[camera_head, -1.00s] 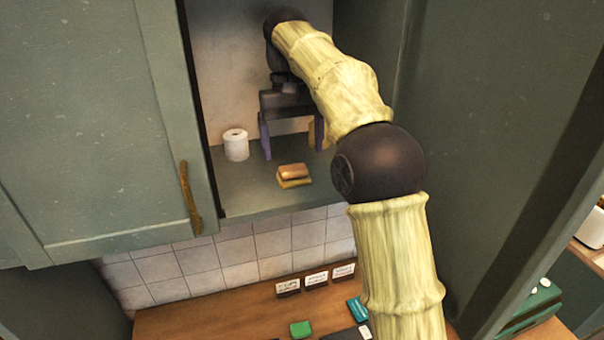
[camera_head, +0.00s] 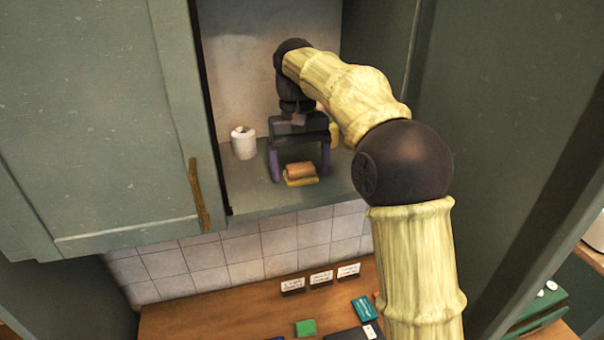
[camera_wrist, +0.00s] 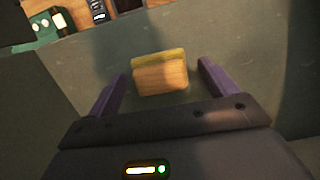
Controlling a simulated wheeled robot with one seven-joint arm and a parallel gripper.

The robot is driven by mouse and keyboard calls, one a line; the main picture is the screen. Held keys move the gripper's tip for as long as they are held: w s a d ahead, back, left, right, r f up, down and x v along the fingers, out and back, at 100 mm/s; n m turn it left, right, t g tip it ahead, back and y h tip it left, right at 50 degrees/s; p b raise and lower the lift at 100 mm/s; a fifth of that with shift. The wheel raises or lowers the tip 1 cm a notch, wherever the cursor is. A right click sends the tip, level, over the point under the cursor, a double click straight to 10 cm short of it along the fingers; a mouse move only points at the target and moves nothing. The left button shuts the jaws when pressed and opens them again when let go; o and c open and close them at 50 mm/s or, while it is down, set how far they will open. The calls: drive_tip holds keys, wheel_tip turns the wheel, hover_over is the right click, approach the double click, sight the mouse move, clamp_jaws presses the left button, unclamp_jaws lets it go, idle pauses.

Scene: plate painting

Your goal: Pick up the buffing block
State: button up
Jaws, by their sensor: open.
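The buffing block (camera_head: 300,172) has an orange-brown wooden top over a yellow layer and lies on the cabinet shelf near its front edge. It also shows in the wrist view (camera_wrist: 160,78), just ahead of and between the finger lines. My gripper (camera_head: 299,175) is open, with its two purple fingers pointing down on either side of the block in the head view. In the wrist view my gripper (camera_wrist: 161,80) has its fingers spread wider than the block, with a gap on both sides. No contact shows.
A white roll (camera_head: 243,143) stands on the shelf (camera_head: 250,197) left of my gripper. A yellowish thing is partly hidden behind my gripper at right. A cabinet door (camera_head: 100,120) bounds the left, and a dark panel the right. Below is a wooden counter (camera_head: 220,315) with small items.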

sight(301, 167)
idle(0.4)
drive_tip(key=c, duration=1.1)
drive_tip(key=shift+o, duration=0.2)
drive_tip(key=shift+r, duration=0.2)
drive_tip(key=shift+r+b, duration=0.55)
drive_tip(key=shift+r, duration=1.05)
drive_tip(key=s+d+b, duration=0.2)
drive_tip(key=s+b, duration=0.8)
drive_tip(key=s, duration=0.8)
drive_tip(key=shift+d, duration=0.15)
drive_tip(key=shift+w, duration=0.1)
